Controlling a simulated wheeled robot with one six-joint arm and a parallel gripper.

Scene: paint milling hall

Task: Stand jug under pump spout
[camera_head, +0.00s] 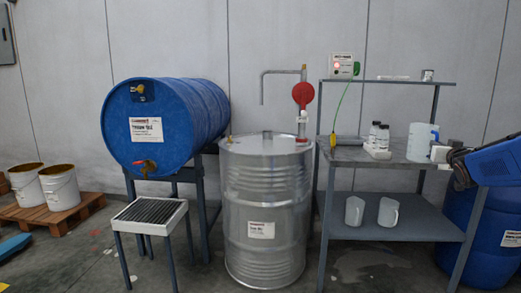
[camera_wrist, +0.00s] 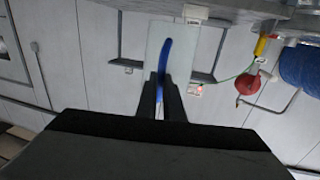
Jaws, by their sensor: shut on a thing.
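A translucent jug (camera_head: 420,145) with a blue handle is at the right end of the steel bench's top. My gripper (camera_head: 438,153) reaches it from the right and is shut on its handle. In the wrist view the blue handle lies between my fingers (camera_wrist: 162,95), with the pale jug body (camera_wrist: 184,65) behind. I cannot tell whether the jug's base touches the bench. The pump with a red round body (camera_head: 303,95) stands on the silver drum (camera_head: 263,205). The pump also shows upside down in the wrist view (camera_wrist: 248,85).
The bench (camera_head: 350,155) holds small bottles (camera_head: 378,135); two pale jugs (camera_head: 388,211) stand on its lower shelf. A blue drum (camera_head: 160,125) lies on a rack at left, above a grated stand (camera_head: 150,212). A green cable (camera_head: 344,105) hangs from a wall box (camera_head: 343,66).

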